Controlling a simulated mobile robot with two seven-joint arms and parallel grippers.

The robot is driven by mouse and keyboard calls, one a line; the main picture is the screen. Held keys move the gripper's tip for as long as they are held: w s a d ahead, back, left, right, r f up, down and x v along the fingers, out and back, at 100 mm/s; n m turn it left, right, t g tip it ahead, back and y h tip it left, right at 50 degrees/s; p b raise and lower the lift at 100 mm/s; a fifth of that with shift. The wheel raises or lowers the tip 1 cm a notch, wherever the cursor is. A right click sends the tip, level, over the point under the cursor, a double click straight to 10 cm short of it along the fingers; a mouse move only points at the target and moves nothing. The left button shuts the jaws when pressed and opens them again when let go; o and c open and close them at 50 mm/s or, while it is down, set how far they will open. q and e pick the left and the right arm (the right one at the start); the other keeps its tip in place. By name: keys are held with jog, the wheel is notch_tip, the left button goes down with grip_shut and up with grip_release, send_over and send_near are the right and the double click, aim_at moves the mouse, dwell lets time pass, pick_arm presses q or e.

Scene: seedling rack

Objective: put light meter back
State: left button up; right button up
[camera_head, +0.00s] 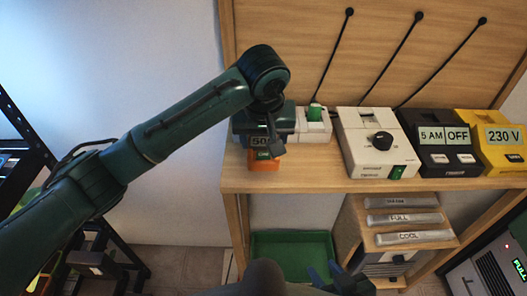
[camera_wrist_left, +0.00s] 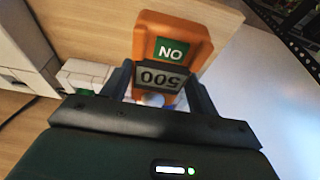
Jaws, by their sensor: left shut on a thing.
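Whether the meter touches the shelf is unclear. My right gripper (camera_head: 335,276) shows partly at the bottom, low in front of the cabinet; its jaw opening is unclear.
On the wooden shelf (camera_head: 300,180) stand a white power strip (camera_head: 313,130), a white box with a black knob (camera_head: 375,160), a black timer (camera_head: 440,152) and a yellow 230 V unit (camera_head: 492,148). A green tray (camera_head: 290,240) is below. Grey labelled bars (camera_head: 405,220) lie right of it.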

pick_arm(q)
jog(key=shift+f, duration=2.1)
jog(key=o, duration=1.2)
jog(key=shift+f, duration=0.15)
jog(key=p+v, duration=0.1)
jog(key=v, duration=1)
jog(key=shift+r, duration=0.3)
jog(key=shift+s+r, duration=0.15)
jog(key=shift+r, duration=0.2)
